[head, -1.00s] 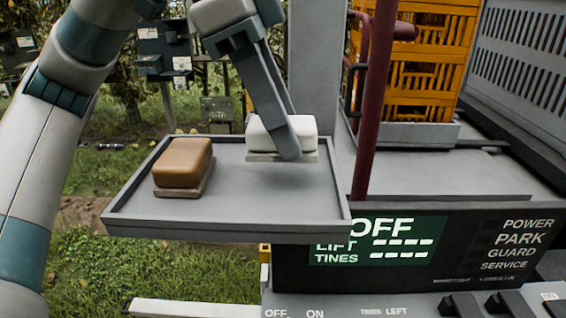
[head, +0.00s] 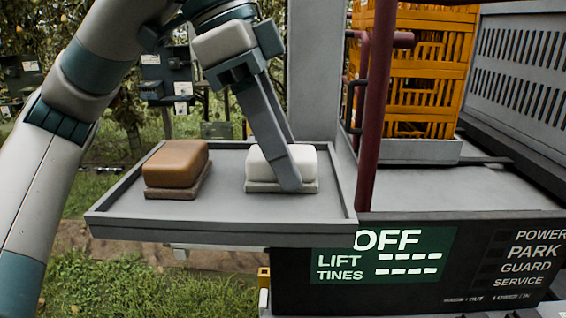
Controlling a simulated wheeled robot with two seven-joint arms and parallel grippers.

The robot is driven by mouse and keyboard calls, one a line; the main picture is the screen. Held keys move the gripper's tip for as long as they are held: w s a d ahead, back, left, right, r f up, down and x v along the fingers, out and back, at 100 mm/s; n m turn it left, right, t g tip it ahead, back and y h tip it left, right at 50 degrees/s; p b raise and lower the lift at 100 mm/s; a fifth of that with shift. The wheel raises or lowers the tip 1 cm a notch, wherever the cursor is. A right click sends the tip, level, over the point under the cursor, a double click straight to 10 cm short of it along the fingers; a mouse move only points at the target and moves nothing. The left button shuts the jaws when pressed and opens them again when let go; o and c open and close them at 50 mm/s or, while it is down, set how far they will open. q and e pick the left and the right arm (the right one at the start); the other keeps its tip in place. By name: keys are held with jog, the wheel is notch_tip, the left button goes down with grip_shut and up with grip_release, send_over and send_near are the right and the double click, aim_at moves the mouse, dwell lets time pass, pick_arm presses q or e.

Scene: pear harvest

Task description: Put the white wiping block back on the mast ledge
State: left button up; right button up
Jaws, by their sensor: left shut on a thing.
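My right gripper is not in view.
A brown block (head: 176,164) on a brown base sits on the ledge's left part, with bare ledge between the blocks. The grey mast (head: 315,70) and a dark red post (head: 374,110) stand at the right. Orange crates (head: 418,70) are behind. A display panel (head: 385,255) is below right.

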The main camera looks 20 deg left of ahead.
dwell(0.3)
pick_arm(q)
jog(key=o, duration=1.1)
jog(key=shift+r, duration=0.1)
